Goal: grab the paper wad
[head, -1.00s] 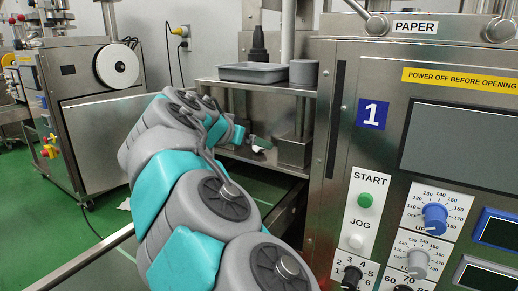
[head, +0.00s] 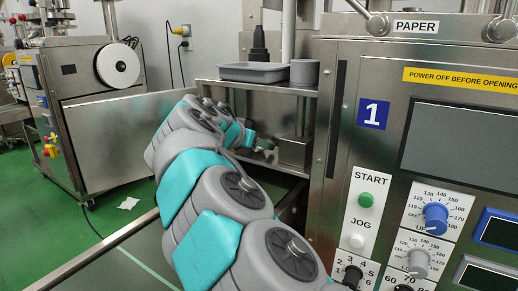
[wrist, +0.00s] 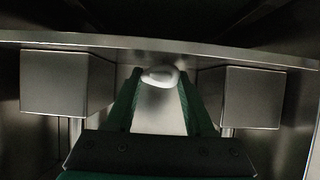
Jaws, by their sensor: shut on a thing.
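The paper wad (wrist: 160,77) is a small, pale, rounded lump at the tips of my gripper's two green fingers in the wrist view. My gripper (wrist: 160,84) is shut on it, with one finger on each side. In the head view my gripper (head: 266,147) reaches into the open bay of the machine, below the shelf and close to a metal block. The wad is too small to make out clearly there.
Metal blocks stand on the left (wrist: 67,84) and right (wrist: 251,97) of my gripper in the wrist view. A shelf (head: 255,86) with a grey tray (head: 254,72) and grey cup (head: 303,72) is above. White scrap (head: 128,203) lies on the green floor.

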